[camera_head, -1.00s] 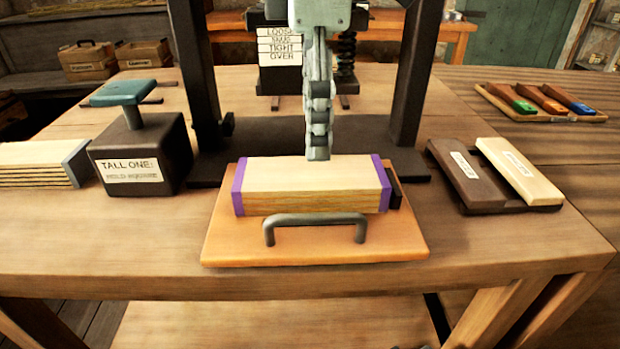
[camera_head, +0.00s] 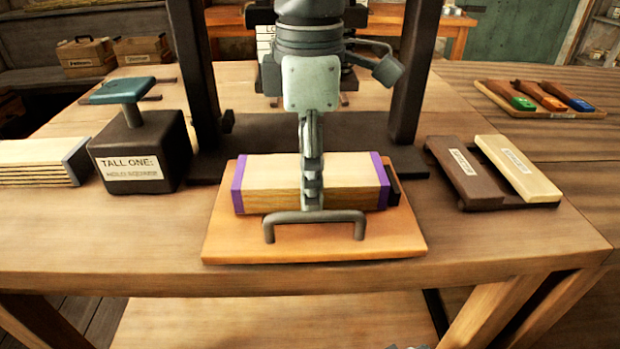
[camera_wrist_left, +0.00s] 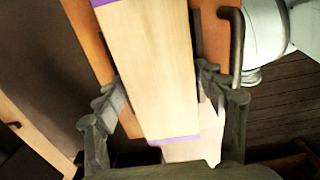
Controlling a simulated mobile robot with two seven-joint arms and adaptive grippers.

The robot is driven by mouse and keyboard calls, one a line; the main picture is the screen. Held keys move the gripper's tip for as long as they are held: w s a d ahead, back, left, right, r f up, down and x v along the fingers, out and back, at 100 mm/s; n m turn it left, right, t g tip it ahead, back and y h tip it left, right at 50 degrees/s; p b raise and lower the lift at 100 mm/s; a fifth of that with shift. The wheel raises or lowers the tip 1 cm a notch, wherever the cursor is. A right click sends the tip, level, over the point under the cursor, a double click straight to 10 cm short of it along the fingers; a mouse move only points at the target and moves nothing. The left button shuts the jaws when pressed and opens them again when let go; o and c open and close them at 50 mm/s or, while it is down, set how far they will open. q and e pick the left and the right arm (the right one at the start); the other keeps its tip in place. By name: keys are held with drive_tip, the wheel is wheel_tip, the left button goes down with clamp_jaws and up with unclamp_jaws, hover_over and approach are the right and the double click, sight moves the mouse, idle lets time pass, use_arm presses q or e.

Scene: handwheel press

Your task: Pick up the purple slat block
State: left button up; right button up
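The purple slat block (camera_head: 275,172) is a long pale wooden block with a purple band at each end. It lies flat on an orange board (camera_head: 225,240) with a grey front handle (camera_head: 315,217). My left gripper (camera_head: 312,185) is over the block's middle from above, one finger showing in front of its near side. In the left wrist view, the two fingers (camera_wrist_left: 162,95) stand on either side of the block (camera_wrist_left: 150,50), apart with the block between them; a firm grip does not show. A small grey piece, possibly my right gripper (camera_head: 405,346), just shows at the bottom edge.
Dark press posts (camera_head: 408,80) stand behind the block on both sides. A dark box labelled "TALL ONE" (camera_head: 140,150) and a slat stack (camera_head: 40,162) are on the left. A dark tray (camera_head: 540,205) with two planks is on the right. The table's front is clear.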

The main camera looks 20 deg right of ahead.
use_arm(q)
drive_tip(key=c, duration=0.9)
drive_tip(key=shift+c, duration=0.5)
drive_tip(key=shift+r, duration=0.2)
